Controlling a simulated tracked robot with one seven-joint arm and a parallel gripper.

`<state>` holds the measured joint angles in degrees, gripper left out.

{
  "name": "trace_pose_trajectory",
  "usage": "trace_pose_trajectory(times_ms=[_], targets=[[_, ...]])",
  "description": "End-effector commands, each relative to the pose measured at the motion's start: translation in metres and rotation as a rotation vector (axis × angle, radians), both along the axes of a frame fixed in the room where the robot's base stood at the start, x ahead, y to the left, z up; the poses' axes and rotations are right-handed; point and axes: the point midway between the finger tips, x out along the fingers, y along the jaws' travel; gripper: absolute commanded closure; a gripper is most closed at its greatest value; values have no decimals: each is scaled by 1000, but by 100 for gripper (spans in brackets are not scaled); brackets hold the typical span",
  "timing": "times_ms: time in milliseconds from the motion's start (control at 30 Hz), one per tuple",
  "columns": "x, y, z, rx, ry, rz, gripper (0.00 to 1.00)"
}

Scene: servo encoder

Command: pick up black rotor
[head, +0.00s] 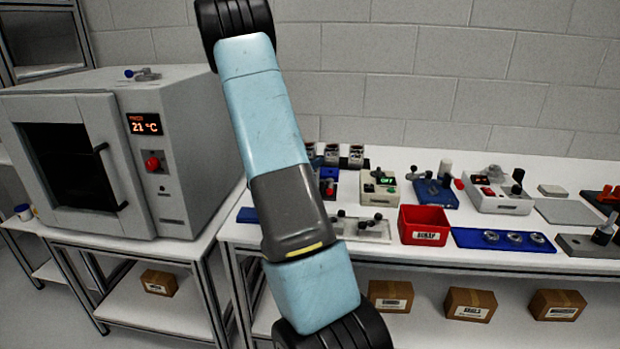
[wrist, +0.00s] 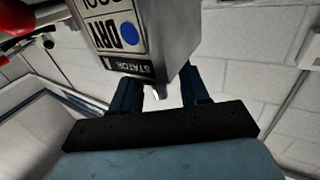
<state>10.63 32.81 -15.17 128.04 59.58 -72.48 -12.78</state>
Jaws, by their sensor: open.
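I cannot single out the black rotor with certainty. In the head view a pale tray (head: 352,231) on the bench holds small dark pieces (head: 377,218), too small to identify. My gripper (wrist: 160,92) shows in the wrist view, with two dark blue fingers apart. A grey box marked STATOR, DRY and COOL (wrist: 130,38) covers the finger ends in that view. I cannot tell if the fingers touch it. Nothing is visibly held. In the head view my arm crosses the middle and the gripper is not visible.
A red bin (head: 424,226) stands right of the pale tray, beside a blue tray with metal rings (head: 503,240). Several small devices (head: 380,188) line the bench behind. A grey oven (head: 115,150) stands at left. Boxes (head: 470,305) sit on the lower shelf.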

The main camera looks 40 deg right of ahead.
Motion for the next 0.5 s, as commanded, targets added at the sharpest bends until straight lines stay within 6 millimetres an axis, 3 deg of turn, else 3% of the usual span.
trace_pose_trajectory(times_ms=[133, 400, 500], targets=[[2, -13, 0, 1, 0, -1, 55], [2, -15, 0, 1, 0, 0, 55], [2, -15, 0, 1, 0, 0, 64]])
